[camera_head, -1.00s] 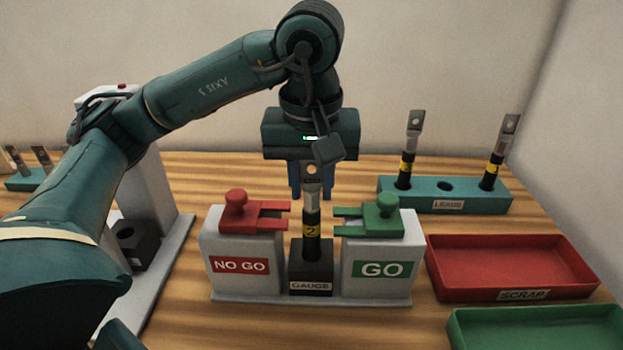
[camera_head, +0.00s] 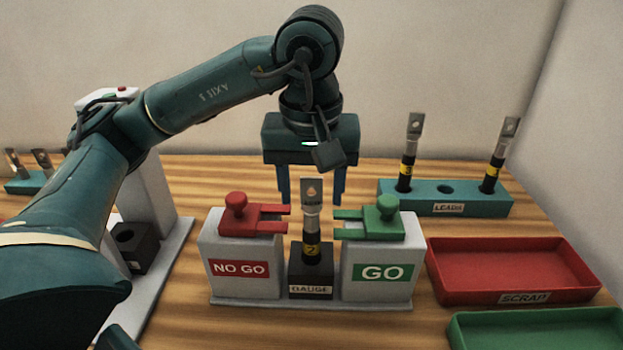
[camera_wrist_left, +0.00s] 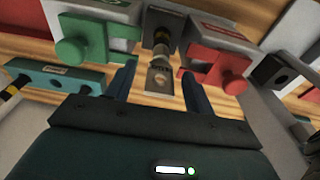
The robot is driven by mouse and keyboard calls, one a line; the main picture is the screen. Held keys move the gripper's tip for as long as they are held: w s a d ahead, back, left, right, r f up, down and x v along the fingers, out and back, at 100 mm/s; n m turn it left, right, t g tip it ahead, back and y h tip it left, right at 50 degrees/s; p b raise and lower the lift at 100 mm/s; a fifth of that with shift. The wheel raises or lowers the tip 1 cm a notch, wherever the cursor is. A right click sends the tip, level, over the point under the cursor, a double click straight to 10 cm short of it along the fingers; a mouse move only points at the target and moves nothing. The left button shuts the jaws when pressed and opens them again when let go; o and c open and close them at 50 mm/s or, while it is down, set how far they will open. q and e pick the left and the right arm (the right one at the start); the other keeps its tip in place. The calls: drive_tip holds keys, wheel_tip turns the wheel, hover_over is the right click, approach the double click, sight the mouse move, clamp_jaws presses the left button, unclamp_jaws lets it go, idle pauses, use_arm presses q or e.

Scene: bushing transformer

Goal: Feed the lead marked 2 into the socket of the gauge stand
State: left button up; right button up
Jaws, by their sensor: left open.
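The lead marked 2 (camera_head: 311,222) stands upright in the dark socket of the gauge stand (camera_head: 310,286), between the red NO GO side and the green GO side. Its yellow band shows just above the socket block and its flat metal lug points up. My left gripper (camera_head: 311,192) is open, with its blue fingers behind and apart from the lead, near lug height. In the left wrist view the lead's lug (camera_wrist_left: 160,80) shows between the open fingers (camera_wrist_left: 158,82), beyond their tips. My right gripper is not in view.
A teal LEADS rack (camera_head: 447,197) at the right back holds two leads, with an empty hole between them. A red SCRAP tray (camera_head: 510,267) and a green tray (camera_head: 535,330) lie at the right. A grey stand with a dark socket block (camera_head: 134,247) is at the left.

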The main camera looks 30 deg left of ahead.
use_arm(q)
wheel_tip(320, 180, up, 13)
drive_tip(key=s+p, duration=0.1)
drive_tip(key=p, duration=0.2)
drive_tip(key=shift+s+d+p, duration=0.2)
drive_tip(key=shift+d+p, duration=0.1)
drive_tip(key=shift+d, duration=0.15)
drive_tip(key=shift+s, duration=0.1)
idle(0.3)
